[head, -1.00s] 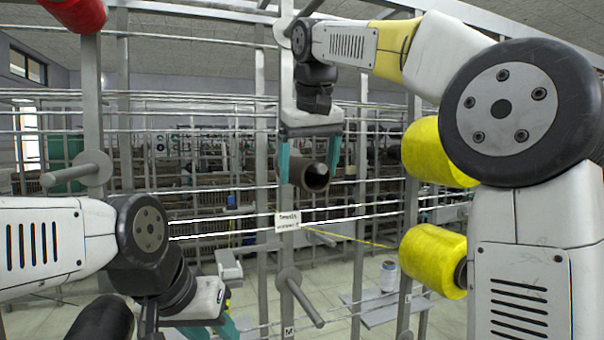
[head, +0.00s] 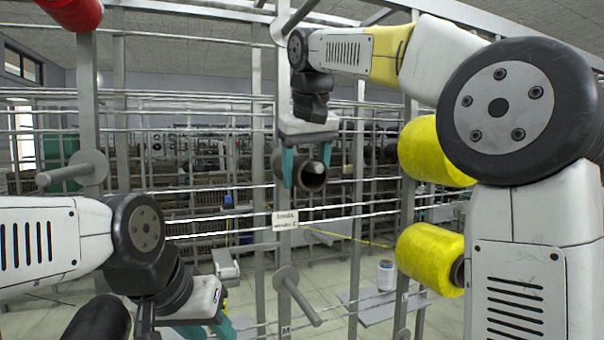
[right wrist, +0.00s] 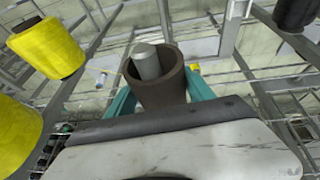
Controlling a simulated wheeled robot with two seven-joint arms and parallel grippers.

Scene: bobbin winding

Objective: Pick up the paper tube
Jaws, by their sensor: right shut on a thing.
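The paper tube (head: 313,177) is a dark brown hollow cylinder on the central post of the rack in the head view, its open end facing me. It also shows in the right wrist view (right wrist: 163,95), where a grey peg (right wrist: 147,63) shows inside its mouth, so the tube looks to be around the peg. My right gripper (head: 306,164) reaches down from above with its teal fingers on either side of the tube, shut on it.
Yellow spools (head: 432,260) hang on the right post, close to my right arm. A red spool (head: 72,12) is at the upper left. Bare pegs stand at left (head: 72,173) and below the tube (head: 297,296). A white label (head: 285,219) is under the tube.

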